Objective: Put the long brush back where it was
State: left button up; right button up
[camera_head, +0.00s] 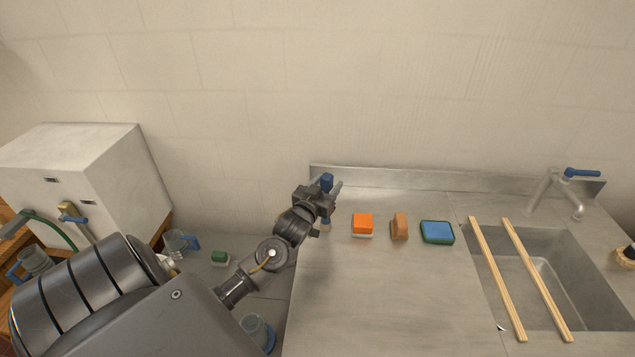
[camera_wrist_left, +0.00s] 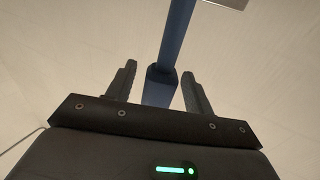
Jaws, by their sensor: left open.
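My left gripper (camera_head: 332,187) is open at the back left corner of the grey counter. A blue bar-like thing (camera_head: 326,181), seemingly the long brush's handle, shows at its fingers. In the left wrist view, a long blue shaft (camera_wrist_left: 178,35) with a thicker dark blue end stands between the two open fingers, with gaps at both sides. The brush's bristles are not clearly seen. My right gripper is not in view.
An orange sponge (camera_head: 362,224), a brown brush or block (camera_head: 399,227) and a blue-green sponge (camera_head: 437,232) sit in a row on the counter (camera_head: 380,300). Two wooden rails (camera_head: 495,275) cross the sink (camera_head: 590,270). A white box (camera_head: 75,170) stands left. The front counter is clear.

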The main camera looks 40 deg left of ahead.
pick_arm(q)
jog(key=b+v, duration=0.2)
jog(key=v, duration=0.8)
jog(key=shift+s, duration=0.2)
jog(key=shift+r, duration=0.15)
